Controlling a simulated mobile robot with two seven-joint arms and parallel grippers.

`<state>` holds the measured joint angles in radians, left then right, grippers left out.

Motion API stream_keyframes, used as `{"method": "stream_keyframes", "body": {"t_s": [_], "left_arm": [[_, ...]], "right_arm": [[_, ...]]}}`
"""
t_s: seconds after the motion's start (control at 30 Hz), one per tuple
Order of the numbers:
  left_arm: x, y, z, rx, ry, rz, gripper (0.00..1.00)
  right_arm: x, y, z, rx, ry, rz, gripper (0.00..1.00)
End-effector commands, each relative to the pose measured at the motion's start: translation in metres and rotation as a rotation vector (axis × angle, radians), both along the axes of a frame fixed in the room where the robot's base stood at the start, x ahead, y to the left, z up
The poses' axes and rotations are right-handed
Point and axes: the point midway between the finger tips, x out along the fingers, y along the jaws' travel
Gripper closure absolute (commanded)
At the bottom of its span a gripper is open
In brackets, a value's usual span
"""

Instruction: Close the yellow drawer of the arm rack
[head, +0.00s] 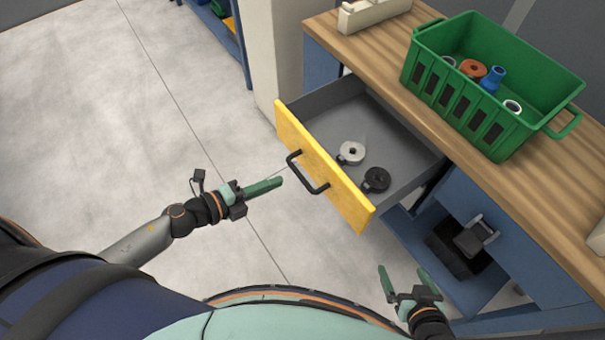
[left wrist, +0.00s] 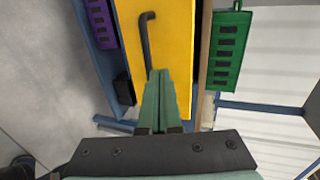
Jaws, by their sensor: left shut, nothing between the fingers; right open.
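The yellow drawer (head: 327,171) is pulled out from the blue bench, with its black handle (head: 307,173) facing me. Inside its grey tray lie a light round part (head: 351,152) and a dark round part (head: 376,180). My left gripper (head: 280,181) is shut and empty, just left of the handle. In the left wrist view the shut fingers (left wrist: 160,75) point at the yellow front (left wrist: 172,50) beside the handle (left wrist: 147,40); I cannot tell whether they touch it. My right gripper (head: 402,271) is open and empty, below and right of the drawer.
A green crate (head: 465,115) with several fittings stands on the wooden bench top (head: 410,100). A blue lower shelf (head: 425,250) holds a black object (head: 455,250). A pale column (head: 285,50) stands behind the drawer. The grey floor (head: 90,120) at left is clear.

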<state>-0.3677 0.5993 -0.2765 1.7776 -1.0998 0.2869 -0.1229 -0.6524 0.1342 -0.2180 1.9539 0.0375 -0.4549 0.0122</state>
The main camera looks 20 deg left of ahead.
Motion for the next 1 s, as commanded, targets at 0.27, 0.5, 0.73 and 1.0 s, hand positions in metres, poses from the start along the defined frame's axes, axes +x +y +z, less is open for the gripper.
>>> {"method": "stream_keyframes", "body": {"t_s": [0.27, 0.5, 0.73, 1.0], "left_arm": [[0.027, -0.021, -0.009, -0.004, -0.002, 0.002, 1.00], [0.057, -0.044, -0.021, -0.003, -0.002, 0.003, 1.00], [0.072, -0.056, -0.028, -0.004, 0.000, 0.003, 1.00], [0.074, -0.058, -0.029, -0.003, 0.001, 0.002, 1.00]], "right_arm": [[0.002, -0.001, 0.004, -0.002, -0.005, -0.002, 0.00], [0.001, -0.002, 0.003, -0.002, -0.005, -0.003, 0.00], [0.000, -0.002, 0.000, -0.003, -0.002, -0.002, 0.00], [-0.001, -0.002, -0.001, -0.003, 0.001, -0.001, 0.00]]}}
